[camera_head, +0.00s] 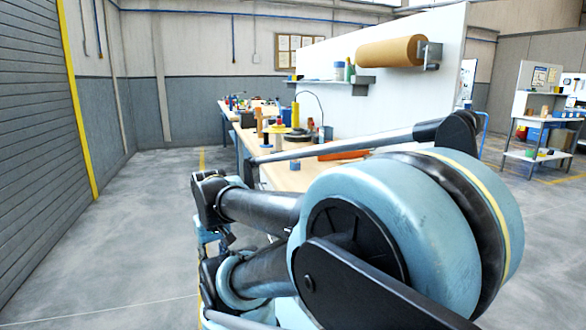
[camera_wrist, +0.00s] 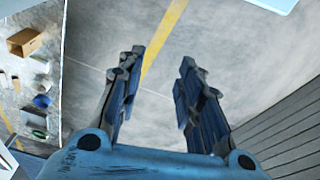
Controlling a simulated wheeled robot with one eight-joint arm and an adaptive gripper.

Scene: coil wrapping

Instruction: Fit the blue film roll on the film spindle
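My gripper (camera_wrist: 155,95) shows in the wrist view with its two dark fingers spread apart. It is open, with nothing between the fingers, and bare floor lies beyond them. In the head view my folded arm fills the lower right and hides part of the workbench (camera_head: 285,180). I cannot make out the blue film roll or the film spindle with certainty. A small blue round thing (camera_wrist: 42,101) lies among other items at the left of the wrist view, far from the fingers. I cannot tell whether it is the roll.
A yellow upright cylinder (camera_head: 295,114) and several small items stand on the bench. A large brown paper roll (camera_head: 390,52) hangs on the white panel (camera_head: 445,100) behind. A shelf unit (camera_head: 540,125) stands at the far right. The grey floor (camera_head: 140,220) at left is clear.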

